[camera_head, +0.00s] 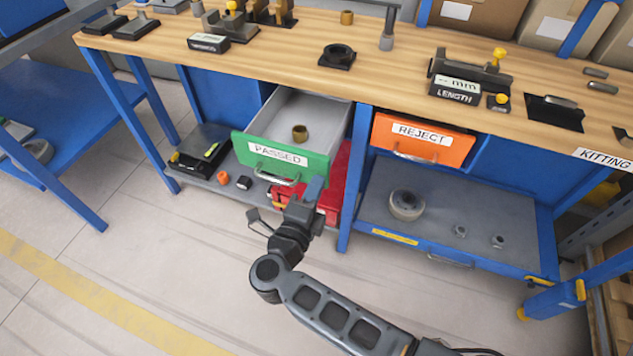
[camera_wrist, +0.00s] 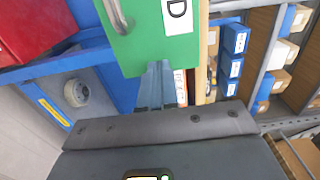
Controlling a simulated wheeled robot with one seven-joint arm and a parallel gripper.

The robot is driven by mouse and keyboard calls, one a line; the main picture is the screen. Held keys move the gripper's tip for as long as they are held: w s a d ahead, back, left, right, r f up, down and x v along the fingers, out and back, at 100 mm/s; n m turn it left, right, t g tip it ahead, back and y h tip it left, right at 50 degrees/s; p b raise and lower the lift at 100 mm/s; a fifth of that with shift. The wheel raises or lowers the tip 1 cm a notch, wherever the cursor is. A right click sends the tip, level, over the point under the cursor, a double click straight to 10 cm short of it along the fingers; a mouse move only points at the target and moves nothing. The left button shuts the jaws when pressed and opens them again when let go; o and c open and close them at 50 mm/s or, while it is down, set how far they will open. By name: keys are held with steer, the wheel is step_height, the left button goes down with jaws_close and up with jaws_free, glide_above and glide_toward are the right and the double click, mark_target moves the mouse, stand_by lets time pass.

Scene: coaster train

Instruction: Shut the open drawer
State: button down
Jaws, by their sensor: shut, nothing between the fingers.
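The green drawer (camera_head: 282,161), labelled PASSED, is pulled out under the wooden bench top, and a small brass-coloured ring (camera_head: 300,133) lies inside it. Its metal handle (camera_head: 276,178) is on the green front. My gripper (camera_head: 314,186) is shut and empty, just in front of the lower right part of the green front. In the wrist view the shut fingers (camera_wrist: 158,88) point at the edge of the green front (camera_wrist: 150,35), beside the label. I cannot tell whether they touch it. The handle also shows there (camera_wrist: 116,16).
The orange REJECT drawer (camera_head: 422,140) to the right is shut. A red case (camera_head: 327,200) stands on the lower shelf behind my gripper. A blue table post (camera_head: 353,180) stands close to the right. The floor in front is clear.

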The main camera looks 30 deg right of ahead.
mark_target(343, 129)
steer(key=shift+w+d, duration=0.25)
steer(key=shift+d, duration=0.1)
steer(key=shift+d, duration=0.1)
steer(key=b+x, duration=0.3)
steer(key=x, duration=1.3)
steer(key=shift+w+d+f, duration=0.15)
steer(key=shift+w+d, duration=0.05)
steer(key=shift+d, duration=0.05)
steer(key=shift+w+d, duration=0.35)
steer(key=shift+d, duration=0.1)
steer(key=shift+w+d+r, duration=0.1)
steer(key=shift+d+r, duration=0.05)
steer(key=shift+r, duration=0.05)
steer(key=shift+d+r, duration=0.1)
